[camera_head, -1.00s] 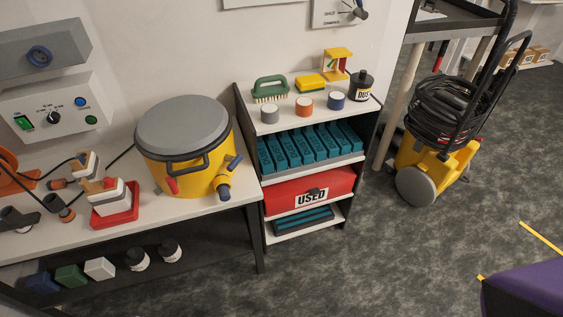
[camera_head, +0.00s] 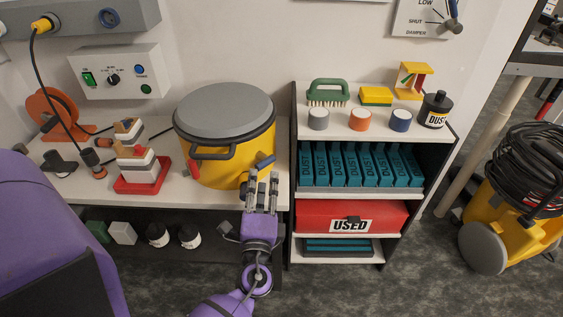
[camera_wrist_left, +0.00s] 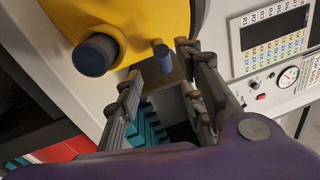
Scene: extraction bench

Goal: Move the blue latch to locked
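A yellow drum (camera_head: 230,160) with a grey lid (camera_head: 222,109) stands on the bench. The blue latch (camera_head: 265,160) is a short peg low on the drum's right front, tilted up to the right. In the left wrist view the latch (camera_wrist_left: 162,57) shows just ahead of the gap between the fingers, beside a thicker blue round port (camera_wrist_left: 95,54). My left gripper (camera_head: 262,182) is open and empty, just below and in front of the latch; contact cannot be told. In the head view it hides the port. A red latch (camera_head: 193,169) is at the drum's left. My right gripper is out of view.
A shelf unit (camera_head: 296,132) stands close to the right, with teal dust cartridges (camera_head: 357,165) and a red USED bin (camera_head: 350,214). A red tray (camera_head: 127,186) with stacked blocks sits left of the drum.

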